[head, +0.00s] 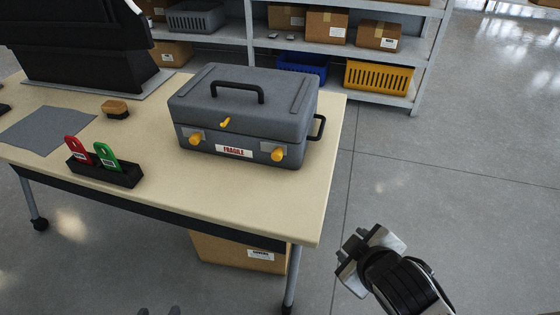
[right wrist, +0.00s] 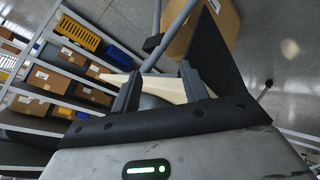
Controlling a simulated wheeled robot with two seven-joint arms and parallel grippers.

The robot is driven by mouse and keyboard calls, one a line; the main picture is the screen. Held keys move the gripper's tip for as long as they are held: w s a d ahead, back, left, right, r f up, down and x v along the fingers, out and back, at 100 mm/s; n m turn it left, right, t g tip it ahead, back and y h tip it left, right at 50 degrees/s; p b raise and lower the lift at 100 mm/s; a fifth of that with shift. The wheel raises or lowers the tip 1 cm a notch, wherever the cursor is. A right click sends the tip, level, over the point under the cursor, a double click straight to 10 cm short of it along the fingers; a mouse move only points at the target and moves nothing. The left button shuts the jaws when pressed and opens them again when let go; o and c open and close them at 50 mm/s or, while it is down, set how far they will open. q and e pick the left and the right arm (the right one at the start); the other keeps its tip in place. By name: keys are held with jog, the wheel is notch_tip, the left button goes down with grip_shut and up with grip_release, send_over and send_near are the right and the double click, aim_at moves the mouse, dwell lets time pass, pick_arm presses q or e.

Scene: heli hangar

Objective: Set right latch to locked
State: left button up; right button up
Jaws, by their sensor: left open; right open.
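A grey case (head: 243,105) with a black top handle stands closed on the table. Its front has a left yellow latch (head: 195,140), a right yellow latch (head: 278,154) and a small tilted yellow lever (head: 225,122) higher up between them. The right latch is too small to read its setting. My right gripper (head: 352,258) is open and empty, off the table's right edge, apart from the case. Its two fingers also show in the right wrist view (right wrist: 159,80). My left gripper (head: 160,310) barely shows at the bottom edge, its fingertips apart, with nothing seen between them.
A black holder (head: 122,177) with a red tag (head: 77,149) and a green tag (head: 106,155) stands at the table's front. A brush (head: 115,109) and grey mat (head: 48,131) lie left. A cardboard box (head: 225,252) sits below the table (head: 300,205). Shelves stand behind; floor at right is clear.

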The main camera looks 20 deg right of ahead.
aim_at(279, 158)
jog(key=w+a+r+n+t+y, duration=0.1)
jog(key=w+r+n+t, duration=0.1)
jog(key=n, duration=0.3)
jog(key=w+a+r+n+t+y, duration=0.2)
jog(key=n+t, duration=0.1)
jog(key=n, duration=0.2)
jog(key=w+a+r+n+t+y, duration=0.1)
jog(key=w+r+n+t+y, duration=0.1)
jog(key=n, duration=0.3)
jog(key=shift+w+a+r+t, duration=0.15)
jog(key=shift+w+a+t, duration=0.05)
jog(key=shift+w+t, duration=0.3)
jog(key=shift+w+a+n, duration=0.2)
jog(key=shift+w+n, duration=0.1)
jog(key=shift+n, duration=0.1)
jog(key=w+a, duration=0.1)
jog(key=w, duration=0.4)
jog(key=w+a, duration=0.1)
jog(key=w, duration=0.4)
jog(key=w+f, duration=0.1)
jog(key=w, duration=0.3)
jog(key=shift+w+a+p, duration=0.35)
jog(key=shift+w+a, duration=0.05)
